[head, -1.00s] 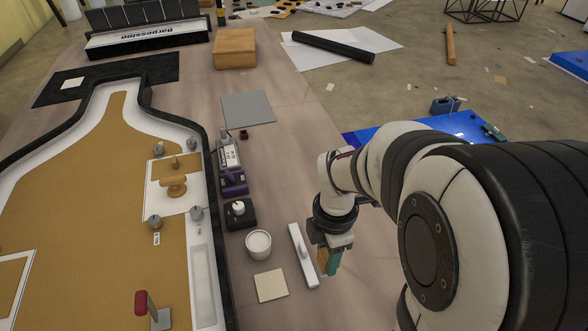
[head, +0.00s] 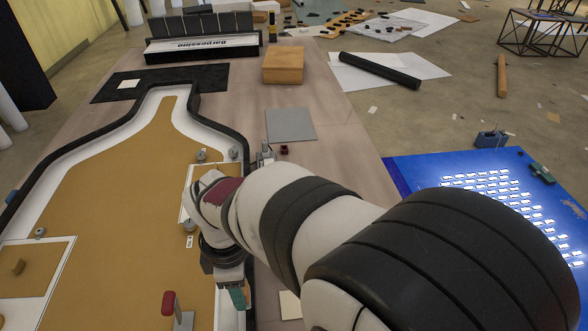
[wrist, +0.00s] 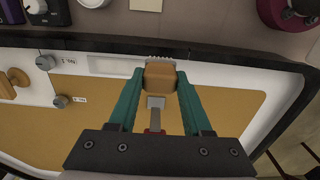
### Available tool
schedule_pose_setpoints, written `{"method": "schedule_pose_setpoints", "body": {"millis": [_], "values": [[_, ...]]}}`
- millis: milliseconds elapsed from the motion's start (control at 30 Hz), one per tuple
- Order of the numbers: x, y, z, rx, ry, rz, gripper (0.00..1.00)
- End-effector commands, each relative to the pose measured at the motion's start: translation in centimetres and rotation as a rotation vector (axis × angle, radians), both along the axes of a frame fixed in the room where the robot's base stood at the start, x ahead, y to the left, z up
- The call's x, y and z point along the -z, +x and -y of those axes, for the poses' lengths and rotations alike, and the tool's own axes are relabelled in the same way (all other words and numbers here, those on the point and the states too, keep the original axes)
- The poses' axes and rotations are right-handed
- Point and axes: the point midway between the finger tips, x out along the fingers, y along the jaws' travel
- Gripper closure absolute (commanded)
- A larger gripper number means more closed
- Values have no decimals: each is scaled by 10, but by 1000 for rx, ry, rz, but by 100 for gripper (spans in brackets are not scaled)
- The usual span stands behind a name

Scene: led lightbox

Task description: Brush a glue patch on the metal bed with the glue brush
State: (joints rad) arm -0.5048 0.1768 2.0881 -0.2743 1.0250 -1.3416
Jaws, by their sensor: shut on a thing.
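My gripper (head: 237,298) hangs over the right edge of the large bottle-shaped tray with a tan floor (head: 110,205). In the wrist view my gripper (wrist: 160,78) has its green fingers shut on the glue brush (wrist: 160,76), a wooden block with grey bristles at its far edge. The bristles show against the tray's pale rim and black wall; I cannot tell if they touch. A pale recessed strip (wrist: 108,66), perhaps the metal bed, lies in the rim left of the brush. No glue patch is discernible. My arm hides part of the tray's right side in the head view.
A red-handled clamp (head: 170,303) stands on the tray near my gripper. Grey knobs (wrist: 62,101) stand on the rim. A cream card (head: 290,305) lies on the bench right of the tray. A wooden box (head: 283,65) and grey sheet (head: 290,125) are farther back.

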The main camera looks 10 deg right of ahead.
Motion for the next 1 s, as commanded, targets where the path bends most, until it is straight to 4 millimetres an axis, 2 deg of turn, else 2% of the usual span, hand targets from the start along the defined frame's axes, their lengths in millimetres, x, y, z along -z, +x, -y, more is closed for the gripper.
{"method": "schedule_pose_setpoints", "body": {"millis": [33,100,200,467,1000], "values": [[-2,-6,-17,-9,0,1,95],[-3,-13,-31,-4,-1,0,95],[-4,-18,-41,0,0,0,95],[7,-19,-42,3,-1,-2,95],[55,-19,-41,1,-1,-2,95]]}}
